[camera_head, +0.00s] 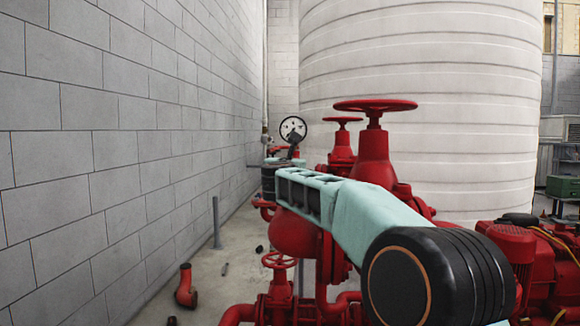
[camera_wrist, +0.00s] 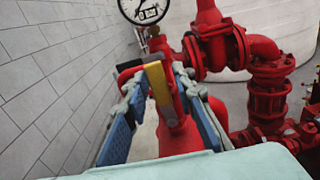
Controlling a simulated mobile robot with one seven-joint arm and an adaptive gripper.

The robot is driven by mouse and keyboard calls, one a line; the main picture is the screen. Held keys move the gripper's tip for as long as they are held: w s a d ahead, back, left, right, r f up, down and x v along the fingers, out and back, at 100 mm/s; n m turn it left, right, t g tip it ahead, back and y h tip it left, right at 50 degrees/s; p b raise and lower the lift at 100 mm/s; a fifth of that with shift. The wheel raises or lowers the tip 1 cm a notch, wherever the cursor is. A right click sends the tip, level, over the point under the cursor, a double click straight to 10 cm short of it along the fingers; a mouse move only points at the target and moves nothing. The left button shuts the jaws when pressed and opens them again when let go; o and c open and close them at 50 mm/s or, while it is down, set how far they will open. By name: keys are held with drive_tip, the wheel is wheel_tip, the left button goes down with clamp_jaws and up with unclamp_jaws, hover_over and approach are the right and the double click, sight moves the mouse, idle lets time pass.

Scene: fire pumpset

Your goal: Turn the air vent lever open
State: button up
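In the wrist view, a yellow lever (camera_wrist: 158,84) stands upright between the two blue fingers of my gripper (camera_wrist: 157,98). The fingers are spread, one on each side of the lever, with their tips close to it; I cannot tell whether they touch it. A small red handle part (camera_wrist: 130,66) shows just behind the left fingertip. In the head view, my gripper (camera_head: 268,181) is at the far end of my pale green arm, just below the pressure gauge (camera_head: 293,129). The lever is not clear there, and my arm hides much of the pipework.
Red valves with handwheels (camera_head: 375,106) rise right of my gripper. A grey block wall (camera_head: 110,150) runs along the left, and a large white tank (camera_head: 420,100) stands behind. A red pump (camera_head: 515,245) is at the right. The floor strip by the wall holds a red elbow (camera_head: 185,288).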

drive_tip(key=shift+o, duration=0.3)
drive_tip(key=s, duration=1.2)
drive_tip(key=shift+a, duration=0.2)
